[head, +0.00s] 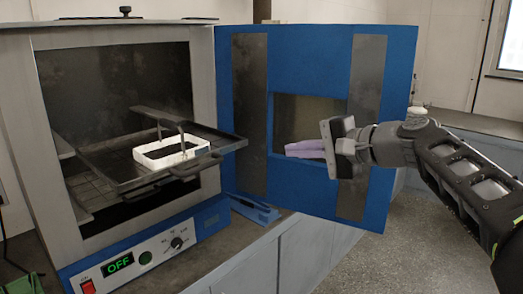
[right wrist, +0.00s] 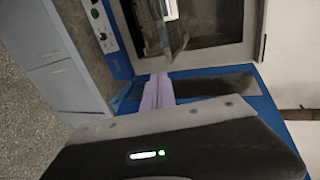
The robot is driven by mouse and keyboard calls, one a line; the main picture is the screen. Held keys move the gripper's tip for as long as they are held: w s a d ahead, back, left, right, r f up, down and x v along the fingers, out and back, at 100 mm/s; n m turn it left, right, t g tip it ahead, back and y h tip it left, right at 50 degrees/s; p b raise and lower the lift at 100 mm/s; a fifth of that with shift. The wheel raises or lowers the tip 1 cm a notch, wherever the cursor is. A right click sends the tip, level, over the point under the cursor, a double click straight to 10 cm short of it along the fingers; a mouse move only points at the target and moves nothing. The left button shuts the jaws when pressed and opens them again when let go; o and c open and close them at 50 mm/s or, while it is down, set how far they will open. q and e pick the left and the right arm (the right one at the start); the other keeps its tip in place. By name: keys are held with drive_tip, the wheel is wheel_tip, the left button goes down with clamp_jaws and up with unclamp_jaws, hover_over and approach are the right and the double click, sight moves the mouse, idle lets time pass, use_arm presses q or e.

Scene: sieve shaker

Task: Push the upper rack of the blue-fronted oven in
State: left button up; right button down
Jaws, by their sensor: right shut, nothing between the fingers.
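The blue-fronted oven (head: 150,238) stands on the left of the head view with its blue door (head: 310,50) swung open to the right. A dark rack (head: 225,140) sticks out of the chamber, carrying a white rectangular frame (head: 172,158) with a dark handle. The rack also shows at the top of the right wrist view (right wrist: 174,36). My right gripper (head: 290,150) is shut and empty, its lilac fingers in front of the open door, to the right of the rack and apart from it. The fingers also show in the wrist view (right wrist: 158,80). My left gripper is out of view.
A wire shelf (head: 85,190) shows lower in the chamber. The front panel has a green OFF display (head: 118,265) and a red switch (head: 88,286).

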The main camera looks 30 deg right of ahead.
drive_tip(key=shift+a, duration=0.1)
drive_tip(key=r+p+x, duration=0.1)
drive_tip(key=p+x, duration=0.3)
drive_tip(key=x, duration=1)
drive_tip(key=shift+w, duration=0.2)
drive_tip(key=shift+w+a+r, duration=0.1)
drive_tip(key=shift+r, duration=0.05)
